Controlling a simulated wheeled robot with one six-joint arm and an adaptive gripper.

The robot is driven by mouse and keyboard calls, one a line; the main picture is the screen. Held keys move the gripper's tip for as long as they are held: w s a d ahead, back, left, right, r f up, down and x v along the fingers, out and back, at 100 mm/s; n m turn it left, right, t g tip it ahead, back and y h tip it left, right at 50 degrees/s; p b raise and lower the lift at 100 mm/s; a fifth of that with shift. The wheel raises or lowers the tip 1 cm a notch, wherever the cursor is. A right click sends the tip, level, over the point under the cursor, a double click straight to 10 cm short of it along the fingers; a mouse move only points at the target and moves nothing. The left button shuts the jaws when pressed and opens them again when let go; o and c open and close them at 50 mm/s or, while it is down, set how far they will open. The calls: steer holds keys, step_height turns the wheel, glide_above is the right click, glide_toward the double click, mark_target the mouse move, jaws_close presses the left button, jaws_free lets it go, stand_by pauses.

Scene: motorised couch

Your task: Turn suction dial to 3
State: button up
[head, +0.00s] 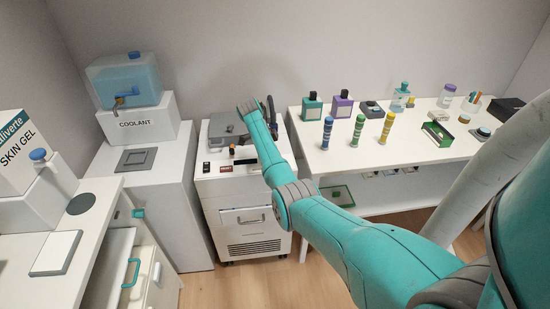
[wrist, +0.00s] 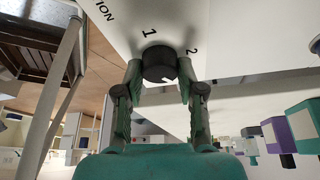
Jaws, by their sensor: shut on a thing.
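The suction dial (wrist: 157,60) is a dark round knob on a white panel in the wrist view. The numbers 1 and 2 and the letters "ION" show on the panel beside it. A small white mark shows on the knob's lower right part. The number 3 is not visible. My gripper (wrist: 160,74) has one finger on each side of the dial and is shut on it. In the head view my arm reaches to the white wheeled cart (head: 243,222), and the dial and fingertips cannot be made out there.
Left of the cart stands a white cabinet with the coolant tank (head: 130,80). Right of it is a white table (head: 400,155) with bottles and several coloured vials. A counter with a skin gel box (head: 15,150) is at the far left. Some floor (head: 240,285) shows in front.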

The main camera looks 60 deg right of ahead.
steer(key=m+y, duration=0.1)
steer(key=m, duration=0.2)
steer(key=m+y, duration=0.1)
steer(key=m, duration=0.2)
steer(key=shift+d+y, duration=0.15)
steer(key=shift+y, duration=0.15)
steer(key=shift+m, duration=0.3)
steer(key=o, duration=1.1)
steer(key=shift+w, duration=0.1)
steer(key=shift+g, duration=0.3)
steer(key=v, duration=1.2)
